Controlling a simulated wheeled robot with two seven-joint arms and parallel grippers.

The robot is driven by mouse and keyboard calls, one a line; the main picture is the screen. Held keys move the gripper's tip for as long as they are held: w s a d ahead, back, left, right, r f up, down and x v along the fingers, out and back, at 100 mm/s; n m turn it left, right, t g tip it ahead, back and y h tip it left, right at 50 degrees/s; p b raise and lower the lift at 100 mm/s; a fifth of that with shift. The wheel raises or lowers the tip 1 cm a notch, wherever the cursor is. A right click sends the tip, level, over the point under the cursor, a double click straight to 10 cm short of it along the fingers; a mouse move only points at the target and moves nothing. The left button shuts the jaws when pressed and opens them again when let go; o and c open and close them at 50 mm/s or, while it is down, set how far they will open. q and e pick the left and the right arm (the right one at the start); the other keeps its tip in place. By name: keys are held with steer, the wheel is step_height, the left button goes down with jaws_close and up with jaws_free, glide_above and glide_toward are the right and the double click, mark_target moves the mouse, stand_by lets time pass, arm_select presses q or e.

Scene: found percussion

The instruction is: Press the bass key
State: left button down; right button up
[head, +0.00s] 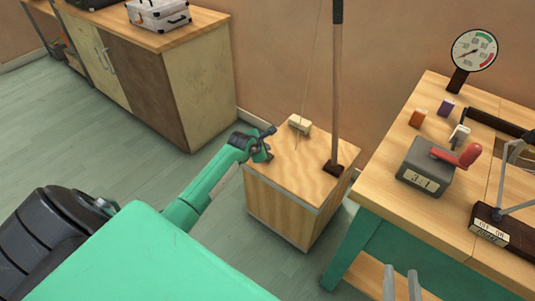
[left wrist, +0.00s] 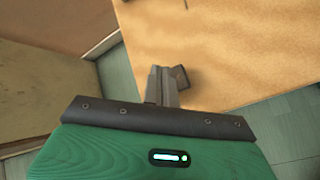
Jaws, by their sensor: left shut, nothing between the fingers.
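The wooden box (head: 285,211) with an upright pole (head: 337,75) and a thin string looks like the bass. A cream block (head: 299,124) sits on its top at the string's foot. My left gripper (head: 266,156) is shut and empty at the top's left edge. In the left wrist view its fingers (left wrist: 162,82) are together over the wooden top (left wrist: 220,50). A small dark piece (left wrist: 180,76) lies right beside the fingertips; I cannot tell whether they touch or whether it is the bass key. My right gripper (head: 402,286) shows two parted fingers at the bottom edge.
A workbench (head: 408,215) on the right holds a grey box with a red crank (head: 428,164), a dial gauge (head: 474,50) and a switch block (head: 488,228). A cabinet (head: 150,80) with a silver case (head: 158,13) stands behind left. Open floor lies between.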

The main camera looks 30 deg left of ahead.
arm_select(q)
step_height(320, 180, up, 4)
steer(key=shift+f+p, duration=0.15)
steer(key=shift+p, duration=1)
steer(key=shift+f, duration=0.1)
